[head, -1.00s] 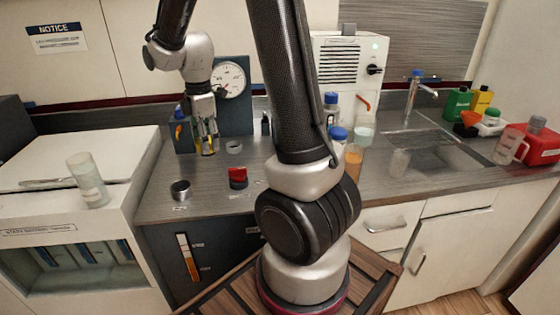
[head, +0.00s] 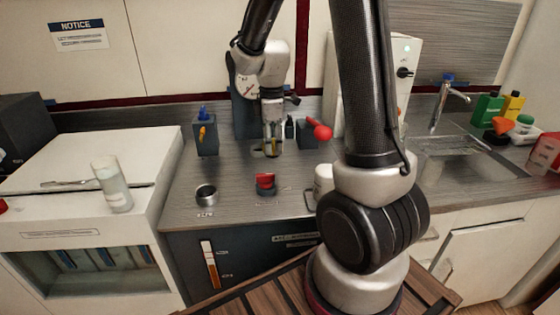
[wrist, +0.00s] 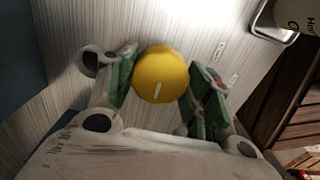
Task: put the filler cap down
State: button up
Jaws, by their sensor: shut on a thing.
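The wrist view shows bare counter behind the cap. I cannot tell whether the cap touches the counter.
A dark open cup (head: 206,195) and a red-topped piece (head: 265,182) stand nearer the counter's front edge. A dark block (head: 205,137) stands left of my gripper, and a red knob (head: 322,132) right of it. A white container (head: 323,184) is partly hidden by my arm.

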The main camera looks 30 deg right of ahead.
jog(key=shift+f, duration=2.8)
jog(key=o, duration=0.9)
jog(key=shift+f, duration=0.1)
jog(key=shift+o, duration=0.2)
notch_tip(320, 180, up, 12)
jog(key=shift+r, duration=0.1)
jog(key=s+r+m+t, duration=0.1)
jog(key=s+r+m, duration=0.2)
jog(key=s, duration=0.4)
jog(key=s+r+m+t, duration=0.2)
jog(key=s+r+m, duration=0.1)
jog(key=s+m, duration=0.2)
jog(key=s+d+r+m+t, duration=0.1)
jog(key=s+r+m, duration=0.2)
jog(key=s, duration=0.6)
jog(key=shift+s+r+m, duration=0.2)
jog(key=shift+s+m, duration=0.1)
jog(key=shift+m, duration=0.7)
